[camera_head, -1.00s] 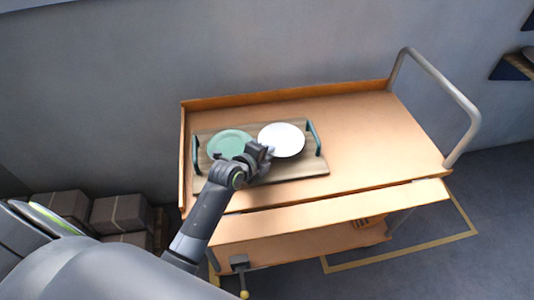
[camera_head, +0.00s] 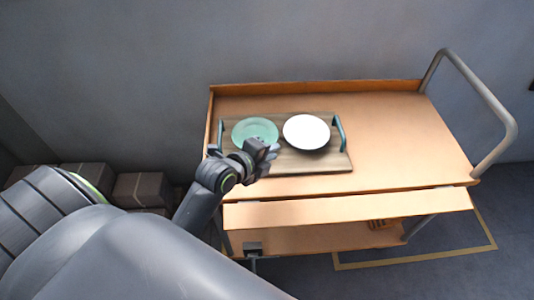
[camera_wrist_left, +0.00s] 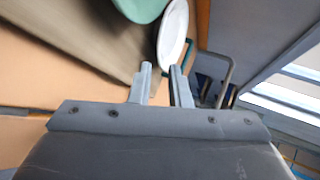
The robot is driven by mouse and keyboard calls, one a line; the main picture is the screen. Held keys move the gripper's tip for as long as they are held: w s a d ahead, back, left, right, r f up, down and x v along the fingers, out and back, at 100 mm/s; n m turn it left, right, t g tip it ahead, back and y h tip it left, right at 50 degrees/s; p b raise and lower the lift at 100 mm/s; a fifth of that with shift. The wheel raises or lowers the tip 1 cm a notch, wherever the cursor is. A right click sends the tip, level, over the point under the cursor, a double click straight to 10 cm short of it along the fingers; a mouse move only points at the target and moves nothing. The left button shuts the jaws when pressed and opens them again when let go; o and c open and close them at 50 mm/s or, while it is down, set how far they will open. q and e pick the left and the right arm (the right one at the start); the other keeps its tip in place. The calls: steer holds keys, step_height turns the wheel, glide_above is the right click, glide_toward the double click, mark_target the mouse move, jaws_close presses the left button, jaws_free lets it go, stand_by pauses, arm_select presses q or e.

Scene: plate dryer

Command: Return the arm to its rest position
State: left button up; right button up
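My left gripper (camera_head: 271,150) is in front of the green plate (camera_head: 254,131) and the white plate (camera_head: 306,132), over the near edge of the wooden tray (camera_head: 325,163) in the head view. Both plates lie side by side on the tray. In the left wrist view the two fingers (camera_wrist_left: 160,72) stand apart with nothing held between them. The white plate (camera_wrist_left: 173,35) shows beyond the fingertips, and part of the green plate (camera_wrist_left: 141,8) is at the top edge. My right gripper is in neither view.
The tray sits on an orange cart top (camera_head: 400,135) with a raised back edge and a grey handle (camera_head: 500,105) at the right. The cart top right of the tray is clear. A grey wall is behind.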

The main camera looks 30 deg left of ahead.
arm_select(q)
steer(key=shift+v, duration=0.8)
steer(key=s+a+f+n+g, duration=0.1)
steer(key=s+f+n, duration=0.1)
steer(key=s+n, duration=0.1)
steer(key=s+a+f+n+g+y, duration=0.1)
steer(key=s+n+g, duration=0.1)
steer(key=s+n, duration=0.2)
steer(key=s+a+f+n+g+y, duration=0.1)
steer(key=s+f+n, duration=0.1)
steer(key=s+n, duration=0.1)
steer(key=shift+s+f+n+g, duration=0.3)
steer(key=shift+s+f, duration=0.05)
steer(key=shift+s, duration=0.45)
steer(key=s+a+f+n+g+y, duration=0.2)
steer(key=s+a+n+g, duration=0.15)
steer(key=s+n, duration=0.7)
step_height(320, 180, down, 23)
steer(key=a+g, duration=0.1)
steer(key=g, duration=0.1)
steer(key=s+d+f+g, duration=0.1)
steer(key=s+f, duration=1.5)
steer(key=shift+f+h+p, duration=0.3)
steer(key=shift+p, duration=0.05)
